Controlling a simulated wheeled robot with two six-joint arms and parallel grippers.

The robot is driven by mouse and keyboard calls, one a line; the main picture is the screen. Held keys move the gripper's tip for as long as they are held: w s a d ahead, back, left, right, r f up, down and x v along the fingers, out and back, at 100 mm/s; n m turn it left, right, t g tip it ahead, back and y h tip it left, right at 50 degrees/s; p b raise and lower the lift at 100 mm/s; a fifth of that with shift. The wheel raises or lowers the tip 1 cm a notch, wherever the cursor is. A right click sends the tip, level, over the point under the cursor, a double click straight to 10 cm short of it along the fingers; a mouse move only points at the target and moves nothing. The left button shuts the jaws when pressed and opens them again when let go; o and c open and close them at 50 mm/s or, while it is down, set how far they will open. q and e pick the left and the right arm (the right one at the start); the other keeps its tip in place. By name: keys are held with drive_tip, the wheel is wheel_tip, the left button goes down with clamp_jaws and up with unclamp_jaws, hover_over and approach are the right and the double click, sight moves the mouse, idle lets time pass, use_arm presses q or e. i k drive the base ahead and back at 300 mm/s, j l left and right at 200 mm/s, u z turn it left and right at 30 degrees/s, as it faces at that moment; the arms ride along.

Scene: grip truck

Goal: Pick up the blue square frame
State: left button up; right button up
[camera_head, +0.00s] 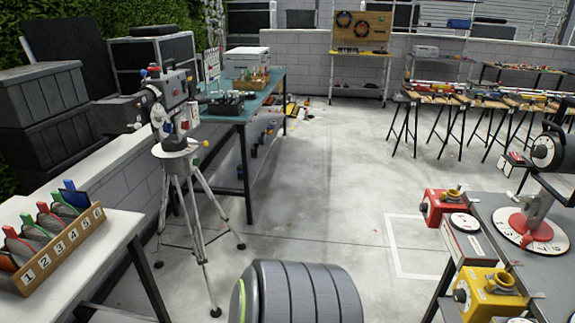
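A dark blue square piece (77,198) with a lighter blue tab stands upright at the far end of a wooden rack (66,245) at the lower left. It is the only blue piece I see in the rack and may be the blue square frame; its lower part is hidden by the rack. Green-edged and red-edged pieces stand in the other slots, with number labels along the rack's front. Neither of my grippers shows in this view.
The rack stands on a white table (97,272). A tripod (184,200) with a camera-like device stands right of it, before a teal-topped bench (262,92). A grey table (480,215) with red and yellow devices is at right.

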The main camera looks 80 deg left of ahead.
sight(77, 199)
drive_tip(key=u, duration=4.35)
